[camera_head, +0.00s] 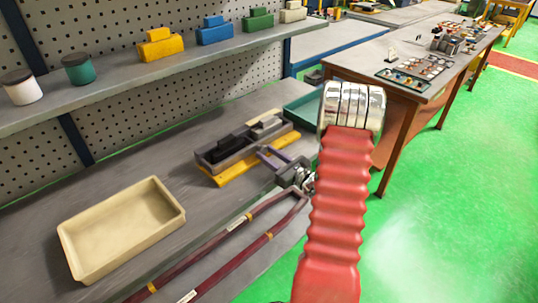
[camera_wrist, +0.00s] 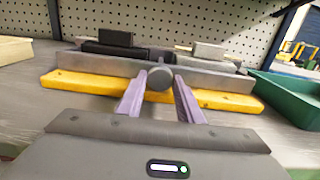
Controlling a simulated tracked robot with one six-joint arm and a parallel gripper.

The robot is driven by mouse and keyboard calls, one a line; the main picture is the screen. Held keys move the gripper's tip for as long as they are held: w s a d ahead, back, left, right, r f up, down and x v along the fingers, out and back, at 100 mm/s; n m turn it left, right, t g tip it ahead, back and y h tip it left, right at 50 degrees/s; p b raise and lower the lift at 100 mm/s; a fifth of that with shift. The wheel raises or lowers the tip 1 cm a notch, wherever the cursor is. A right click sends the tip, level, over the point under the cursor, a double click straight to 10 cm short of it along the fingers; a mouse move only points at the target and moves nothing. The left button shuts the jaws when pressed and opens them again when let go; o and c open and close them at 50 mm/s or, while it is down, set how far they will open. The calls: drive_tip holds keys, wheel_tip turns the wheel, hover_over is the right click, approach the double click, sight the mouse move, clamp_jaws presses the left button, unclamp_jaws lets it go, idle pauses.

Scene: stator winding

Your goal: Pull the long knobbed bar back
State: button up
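My gripper (camera_wrist: 160,88) faces the winding fixture, with its two purple fingers apart. A round grey knob (camera_wrist: 160,77) sits between the fingertips and nearly fills the gap; I cannot tell whether the fingers press on it. The bar behind the knob is hidden by it. The fixture has a grey channel (camera_wrist: 90,68) on a yellow base (camera_wrist: 75,82), with a dark block (camera_wrist: 115,39) and a pale block (camera_wrist: 207,51) on top. In the head view my gripper (camera_head: 266,153) reaches the right front side of the fixture (camera_head: 215,157).
A green tray (camera_wrist: 282,98) stands close on the right of the fixture. An empty cream tray (camera_head: 122,226) lies on the grey bench at left. A pegboard (camera_wrist: 225,20) rises behind. A shelf (camera_head: 140,75) with coloured blocks hangs above the bench.

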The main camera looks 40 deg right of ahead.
clamp_jaws()
drive_tip(key=shift+s, duration=1.15)
drive_tip(key=o, duration=0.5)
unclamp_jaws()
drive_tip(key=shift+o, duration=0.2)
drive_tip(key=s, duration=1.3)
drive_tip(key=shift+s+d, duration=0.2)
drive_tip(key=shift+s, duration=0.2)
